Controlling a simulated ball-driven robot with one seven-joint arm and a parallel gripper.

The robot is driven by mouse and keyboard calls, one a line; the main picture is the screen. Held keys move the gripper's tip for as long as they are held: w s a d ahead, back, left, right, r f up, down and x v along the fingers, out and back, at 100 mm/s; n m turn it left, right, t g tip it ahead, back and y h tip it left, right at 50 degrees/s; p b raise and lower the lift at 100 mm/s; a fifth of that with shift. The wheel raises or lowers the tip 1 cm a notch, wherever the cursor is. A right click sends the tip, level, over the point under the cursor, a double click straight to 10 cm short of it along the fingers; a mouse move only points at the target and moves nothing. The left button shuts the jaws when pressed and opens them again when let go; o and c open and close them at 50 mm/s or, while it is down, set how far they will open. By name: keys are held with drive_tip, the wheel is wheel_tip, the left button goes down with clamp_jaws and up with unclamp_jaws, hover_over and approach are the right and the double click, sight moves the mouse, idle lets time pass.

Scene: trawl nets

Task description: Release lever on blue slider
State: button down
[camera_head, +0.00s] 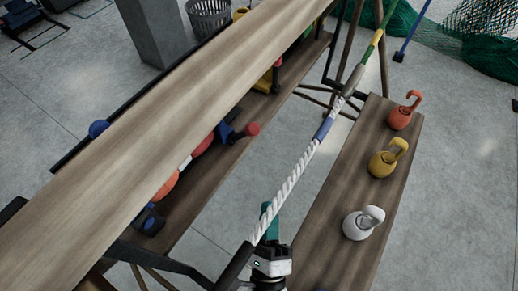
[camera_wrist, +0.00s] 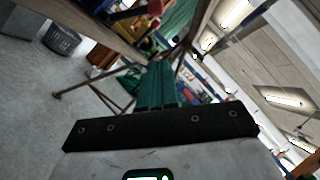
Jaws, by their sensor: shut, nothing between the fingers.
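A blue piece (camera_head: 225,132) with a red ball knob (camera_head: 252,129) sits on the lower shelf left of centre in the head view; it looks like the blue slider and its lever, but I cannot be sure. A second dark blue piece (camera_head: 149,220) is nearer, at lower left. My gripper (camera_head: 267,208) is low in the head view, right of and apart from both pieces. Its teal fingers are shut and empty, partly behind a white rope. In the wrist view the shut fingers (camera_wrist: 156,82) point toward the bench legs, with blue and red parts (camera_wrist: 128,15) above.
The white twisted rope (camera_head: 290,183) with a blue band crosses diagonally by my gripper. A long upper board (camera_head: 160,110) overhangs the lower shelf. A right-hand bench (camera_head: 345,190) holds orange, yellow and white hooked weights. Bare floor (camera_head: 450,200) lies right.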

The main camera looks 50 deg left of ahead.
sight(242, 134)
drive_tip(key=s+a+r+p+x, duration=0.1)
drive_tip(key=p+x, duration=0.3)
drive_tip(key=x, duration=0.9)
drive_tip(key=shift+s+a+r, duration=0.15)
drive_tip(key=shift+s+r, duration=0.05)
drive_tip(key=shift+s, duration=0.35)
drive_tip(key=shift+p, duration=0.3)
